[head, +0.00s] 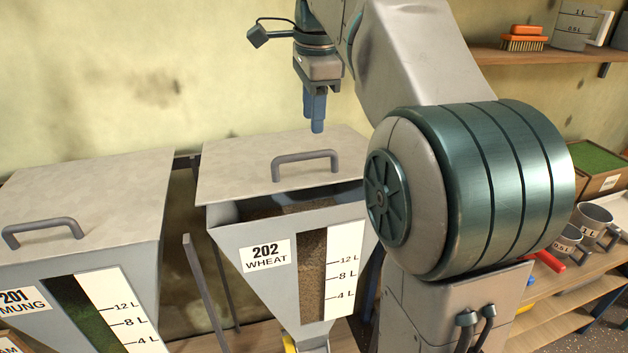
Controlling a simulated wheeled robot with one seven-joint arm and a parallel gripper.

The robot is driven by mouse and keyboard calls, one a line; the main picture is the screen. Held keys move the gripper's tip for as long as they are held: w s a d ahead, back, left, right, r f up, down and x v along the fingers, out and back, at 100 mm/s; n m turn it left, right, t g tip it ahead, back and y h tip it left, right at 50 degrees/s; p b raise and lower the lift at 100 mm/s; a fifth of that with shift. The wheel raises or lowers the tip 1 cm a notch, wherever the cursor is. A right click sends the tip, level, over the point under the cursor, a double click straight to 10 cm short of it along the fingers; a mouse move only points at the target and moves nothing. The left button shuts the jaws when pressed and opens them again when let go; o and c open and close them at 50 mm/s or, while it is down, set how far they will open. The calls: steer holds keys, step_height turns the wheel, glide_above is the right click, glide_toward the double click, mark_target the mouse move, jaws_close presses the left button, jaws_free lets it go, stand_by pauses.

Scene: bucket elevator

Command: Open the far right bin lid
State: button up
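The bin labelled 202 WHEAT (230,240) is the rightmost bin I can see; my arm hides the area to its right. Its grey lid (235,165) has a bar handle (305,163) near the front edge. The lid's front edge stands a little above the bin's rim, and grain shows in the dark gap beneath. My gripper (315,118) points down with its blue fingers above and behind the handle in the picture, apart from it. The fingers overlap in this view, so their opening is unclear. Nothing is seen held.
The bin labelled 201 MUNG (30,270) stands on the left with its lid (85,205) down. My large arm joint covers the right middle. At right are a bench with measuring cups (592,222), a green-filled box (600,165) and a wall shelf (490,55) with a brush (523,40).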

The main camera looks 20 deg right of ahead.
step_height(320, 180, up, 4)
steer(key=f, duration=0.1)
steer(key=n+b, duration=0.2)
steer(key=n, duration=1)
glide_toward(314, 181)
steer(key=shift+s+a+f+n+t+b, duration=0.2)
steer(key=shift+s+f+n+b, duration=0.65)
steer(key=shift+n, duration=1.65)
steer(key=shift+s+a+f+n+t+b, duration=0.1)
steer(key=shift+s+a+f+n+b, duration=0.35)
steer(key=shift+f+n, duration=1.4)
steer(key=shift+s+a+f+n+t+b, duration=0.15)
steer(key=shift+s+f+n+b, duration=0.5)
steer(key=shift+n, duration=2.5)
steer(key=shift+s+r, duration=0.1)
steer(key=shift+r, duration=0.2)
steer(key=w+a+r+n+g+p, duration=0.1)
steer(key=w+r+n+p, duration=0.35)
steer(key=r, duration=0.35)
steer(key=w+a+r+n+g+p, duration=0.1)
steer(key=w+r+n+p, duration=0.3)
steer(key=r, duration=0.4)
steer(key=shift+n, duration=0.25)
step_height(314, 181, down, 14)
steer(key=b, duration=0.3)
steer(key=shift+w+a+r, duration=0.1)
steer(key=shift+r, duration=0.1)
